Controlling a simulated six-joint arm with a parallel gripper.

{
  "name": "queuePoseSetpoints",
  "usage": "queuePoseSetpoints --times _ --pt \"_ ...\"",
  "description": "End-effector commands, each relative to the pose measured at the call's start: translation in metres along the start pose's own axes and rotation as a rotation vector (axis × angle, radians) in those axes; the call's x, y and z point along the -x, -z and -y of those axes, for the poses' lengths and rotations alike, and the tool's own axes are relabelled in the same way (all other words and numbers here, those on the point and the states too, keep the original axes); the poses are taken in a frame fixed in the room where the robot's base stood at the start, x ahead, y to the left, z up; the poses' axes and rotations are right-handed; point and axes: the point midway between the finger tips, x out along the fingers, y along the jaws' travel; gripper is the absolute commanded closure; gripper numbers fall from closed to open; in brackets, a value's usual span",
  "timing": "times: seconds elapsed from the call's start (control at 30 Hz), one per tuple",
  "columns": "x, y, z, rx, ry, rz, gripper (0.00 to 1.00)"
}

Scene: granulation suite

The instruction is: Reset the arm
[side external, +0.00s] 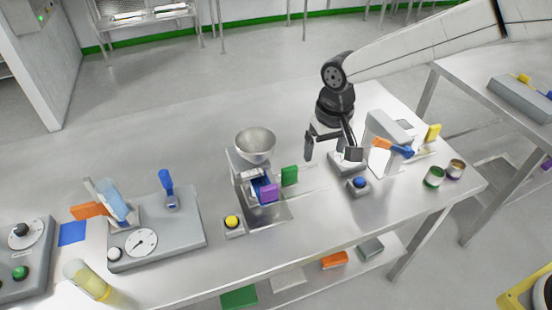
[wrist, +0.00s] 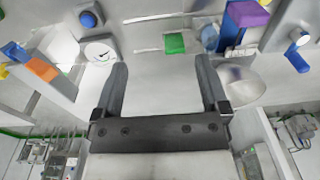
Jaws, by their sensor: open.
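My gripper (side external: 331,150) is above the steel bench, right of the metal funnel bowl, at the end of my white arm reaching in from the upper right. In the wrist view my gripper (wrist: 163,88) has its two dark fingers wide apart with nothing between them. The wrist view shows bare bench past the fingertips, with a round dial (wrist: 100,50) at the left and a green block (wrist: 175,43) ahead. The fingers partly cover the equipment behind them in the side view.
The funnel (side external: 255,145) stands left of my gripper, with a green block (side external: 290,175) and a purple block (side external: 268,193) near it. A blue button (side external: 359,184), a grey device (side external: 390,127) and two small cups (side external: 434,177) are to the right. The bench's front edge is open.

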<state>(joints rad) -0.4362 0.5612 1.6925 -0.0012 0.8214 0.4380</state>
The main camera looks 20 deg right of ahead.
Motion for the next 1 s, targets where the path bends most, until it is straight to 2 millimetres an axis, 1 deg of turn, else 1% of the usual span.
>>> queuePoseSetpoints --times 0.03,0.2,0.37,0.5,0.6,0.7,0.8,0.9,1.0 --pt "0.003 -0.005 -0.018 -0.005 0.002 -0.01 0.06" --pt "0.009 -0.024 -0.068 -0.005 0.007 -0.043 0.06" --pt "0.012 -0.05 -0.11 -0.005 0.006 -0.076 0.06" --pt "0.013 -0.078 -0.144 -0.004 0.001 -0.104 0.06" --pt "0.012 -0.1 -0.165 -0.003 -0.005 -0.125 0.06" --pt "0.011 -0.122 -0.183 -0.002 -0.012 -0.142 0.06" --pt "0.009 -0.14 -0.195 0.0 -0.018 -0.156 0.06" --pt "0.008 -0.153 -0.202 0.002 -0.024 -0.166 0.06" --pt "0.007 -0.16 -0.206 0.003 -0.026 -0.17 0.06"
